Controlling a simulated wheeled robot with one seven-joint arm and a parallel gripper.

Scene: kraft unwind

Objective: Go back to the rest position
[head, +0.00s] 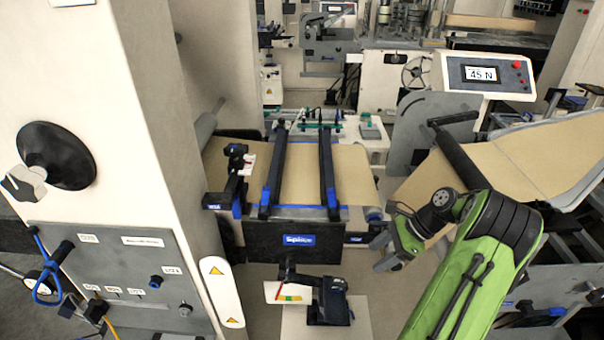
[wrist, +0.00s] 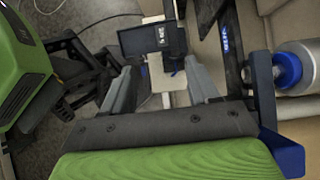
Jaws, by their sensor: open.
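My gripper (head: 393,248) is at the end of my green arm, right of the splice table (head: 292,240) and above the floor area in front of the machine. In the wrist view my gripper (wrist: 161,86) shows two grey fingers spread apart with nothing held between them. Beyond the fingers, the wrist view shows a dark boxy part (wrist: 150,40) on a stand. My gripper appears apart from the machine parts around it.
Brown kraft web (head: 355,172) runs across the splice table, and more web (head: 530,160) slopes at the right. A roller end with a blue collar (wrist: 288,70) is close right of my gripper. A "45 N" display (head: 484,74) stands behind. A cream cabinet (head: 85,110) fills the left.

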